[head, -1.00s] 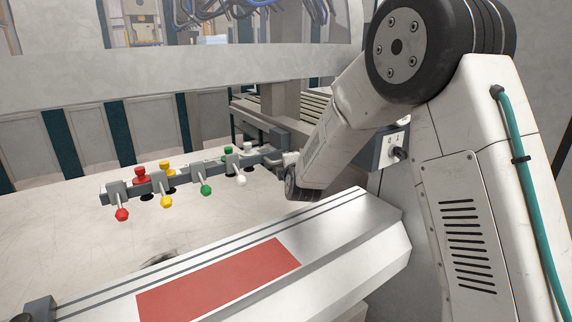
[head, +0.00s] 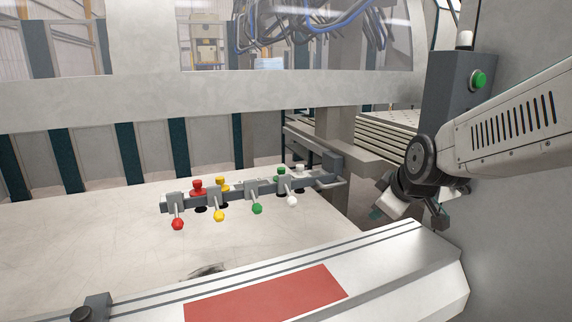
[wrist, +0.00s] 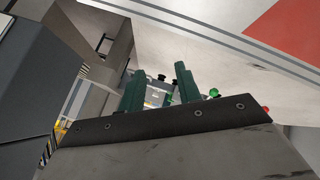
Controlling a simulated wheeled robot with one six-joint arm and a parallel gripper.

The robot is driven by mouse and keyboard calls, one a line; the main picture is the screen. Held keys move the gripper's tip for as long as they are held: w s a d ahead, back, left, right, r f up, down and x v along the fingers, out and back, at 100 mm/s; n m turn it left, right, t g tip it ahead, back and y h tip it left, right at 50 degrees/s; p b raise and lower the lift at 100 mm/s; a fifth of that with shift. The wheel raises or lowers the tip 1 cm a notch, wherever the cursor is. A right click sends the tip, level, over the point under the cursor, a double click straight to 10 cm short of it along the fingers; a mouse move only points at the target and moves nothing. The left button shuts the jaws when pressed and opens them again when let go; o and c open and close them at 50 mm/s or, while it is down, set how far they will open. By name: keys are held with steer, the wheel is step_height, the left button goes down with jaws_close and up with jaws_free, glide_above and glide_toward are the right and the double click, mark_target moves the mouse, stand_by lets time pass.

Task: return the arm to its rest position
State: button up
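My arm is folded at the right of the head view. My gripper (head: 376,213) hangs low at the right, above the far side of the metal beam and clear of the lever bar. In the wrist view its two green fingers (wrist: 161,88) stand apart with nothing between them. Part of the gripper is hidden in the head view by its own wrist.
A lever bar (head: 238,194) carries red, yellow, green and white knobs over the pale table (head: 90,235). A metal beam (head: 385,258) with a red panel (head: 268,297) lies in front. A grey post with a green button (head: 479,79) stands behind my arm.

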steer(key=s+d+m+g, duration=0.1)
steer(key=s+m+g, duration=0.1)
steer(key=s, duration=0.8)
steer(key=s+d+m+g, duration=0.2)
steer(key=s+m, duration=0.2)
steer(key=s, duration=0.6)
steer(key=s+d+m+g+h, duration=0.1)
steer(key=s+d+m+g, duration=0.1)
steer(key=s, duration=0.8)
steer(key=shift+f+m+g, duration=0.35)
steer(key=shift+m+g, duration=0.25)
steer(key=shift+m, duration=0.2)
steer(key=shift+d, duration=0.1)
